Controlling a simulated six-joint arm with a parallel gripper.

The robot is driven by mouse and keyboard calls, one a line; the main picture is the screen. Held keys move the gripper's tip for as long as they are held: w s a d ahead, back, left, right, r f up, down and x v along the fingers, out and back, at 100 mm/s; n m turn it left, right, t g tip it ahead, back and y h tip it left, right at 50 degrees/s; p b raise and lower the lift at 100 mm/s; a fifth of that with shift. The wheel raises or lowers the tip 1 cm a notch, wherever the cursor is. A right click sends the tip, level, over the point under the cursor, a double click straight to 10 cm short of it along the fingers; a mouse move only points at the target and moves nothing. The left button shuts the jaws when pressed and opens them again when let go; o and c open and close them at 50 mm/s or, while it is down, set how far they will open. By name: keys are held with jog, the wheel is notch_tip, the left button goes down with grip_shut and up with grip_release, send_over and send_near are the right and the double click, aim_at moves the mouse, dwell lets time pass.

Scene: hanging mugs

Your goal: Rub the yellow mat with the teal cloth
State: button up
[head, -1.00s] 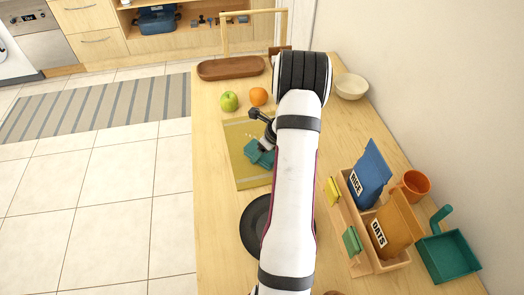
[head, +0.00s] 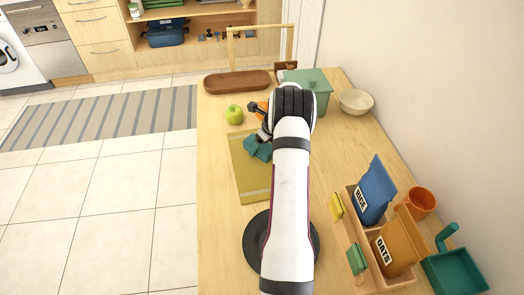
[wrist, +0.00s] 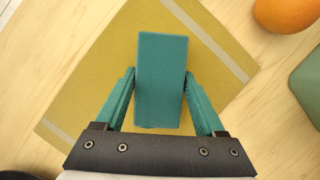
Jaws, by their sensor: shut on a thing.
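The yellow mat (head: 252,184) lies flat on the wooden table, left of my arm. It has a pale stripe near each end in the wrist view (wrist: 85,80). The teal cloth (wrist: 161,80) looks like a thick folded block. My gripper (wrist: 159,80) is shut on it, one finger on each side. In the head view the cloth (head: 256,150) is over the far right part of the mat, partly hidden by my wrist. I cannot tell whether its underside touches the mat.
A green box (head: 318,88), bowl (head: 356,102) and brown tray (head: 237,82) stand farther back. A dark plate (head: 253,240) is nearer. A wooden rack (head: 372,262) holds packets at right.

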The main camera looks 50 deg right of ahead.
jog(key=shift+w+d+r, duration=0.1)
jog(key=shift+w+d, duration=1.25)
jog(key=shift+w, duration=0.25)
jog(key=shift+r, duration=3.05)
jog(key=shift+r, duration=1.5)
